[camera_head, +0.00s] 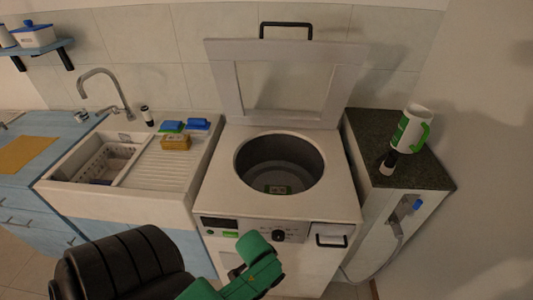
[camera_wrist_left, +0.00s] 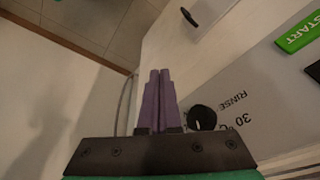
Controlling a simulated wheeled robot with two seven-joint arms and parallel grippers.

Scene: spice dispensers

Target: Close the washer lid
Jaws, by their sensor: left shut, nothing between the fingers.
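The white washer (camera_head: 225,165) stands in the middle of the head view. Its lid (camera_head: 228,85) is open, tilted up and back against the tiled wall, with a dark handle (camera_head: 286,25) at its top edge. The round drum opening (camera_head: 280,165) is uncovered. My left arm with its green wrist is in front of the washer's control panel. In the left wrist view my left gripper (camera_wrist_left: 160,72) is shut and empty, its purple fingers together near the panel and its dark knob (camera_wrist_left: 202,118). The fingers cannot be made out in the head view. My right gripper is not in view.
A sink counter (camera_head: 180,165) with a faucet, sponges (camera_head: 176,142) and a drying rack is left of the washer. A dark-topped cabinet (camera_head: 430,170) with a white-and-green jug (camera_head: 408,130) and a small bottle is on the right. The space above the drum is clear.

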